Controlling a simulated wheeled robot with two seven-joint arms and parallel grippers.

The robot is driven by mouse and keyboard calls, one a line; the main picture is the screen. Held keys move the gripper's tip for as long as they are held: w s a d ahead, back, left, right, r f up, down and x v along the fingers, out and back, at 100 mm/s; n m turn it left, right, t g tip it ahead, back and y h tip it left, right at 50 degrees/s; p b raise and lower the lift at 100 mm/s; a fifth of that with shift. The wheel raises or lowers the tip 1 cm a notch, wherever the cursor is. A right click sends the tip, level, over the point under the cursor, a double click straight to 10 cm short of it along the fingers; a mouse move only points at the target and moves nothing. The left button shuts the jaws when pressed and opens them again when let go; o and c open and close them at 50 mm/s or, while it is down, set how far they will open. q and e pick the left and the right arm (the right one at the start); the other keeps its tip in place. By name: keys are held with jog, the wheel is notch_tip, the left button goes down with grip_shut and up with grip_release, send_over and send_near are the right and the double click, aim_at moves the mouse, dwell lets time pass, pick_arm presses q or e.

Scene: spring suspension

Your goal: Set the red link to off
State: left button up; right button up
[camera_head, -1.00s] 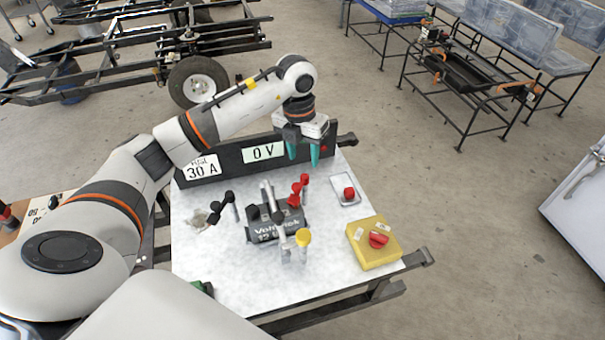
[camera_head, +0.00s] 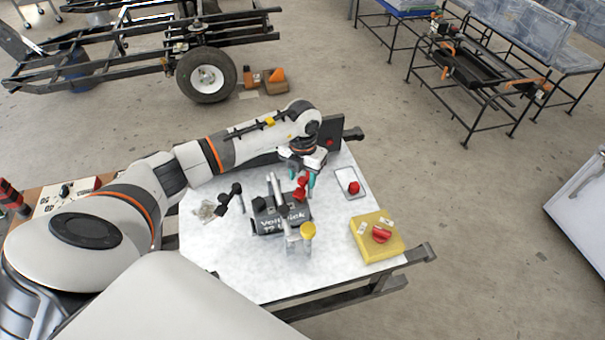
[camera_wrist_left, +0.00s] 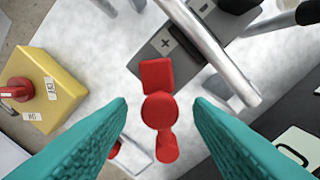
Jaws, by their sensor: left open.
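A red part with a rounded joint (camera_wrist_left: 160,108) stands at the plus-marked end of a dark battery box (camera_head: 268,222). It also shows in the head view (camera_head: 301,188). My left gripper (camera_head: 303,180) points down over it, with open teal fingers. In the left wrist view the red part lies between the fingers of my left gripper (camera_wrist_left: 160,112), with a gap on both sides. A yellow box (camera_head: 366,247) with a red turning knob (camera_head: 381,234) and small white labels sits at the table's front right. I cannot tell for sure which red thing is the link.
A red button on a pale plate (camera_head: 353,187) lies right of the battery. Metal rods (camera_head: 275,188), a yellow-capped post (camera_head: 307,231) and a black clamp (camera_head: 231,196) stand close by. The table's front left is clear.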

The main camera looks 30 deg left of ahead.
pick_arm(q)
jog(key=shift+c, duration=0.5)
grip_shut()
jog(key=shift+d, duration=0.15)
jog(key=w+d+n, duration=0.4)
jog(key=w+n, duration=0.1)
jog(key=n, duration=0.9)
jog(key=shift+w+d+n+p, duration=0.25)
jog(key=shift+w+n+p, duration=0.05)
jog(key=shift+n+p, duration=0.15)
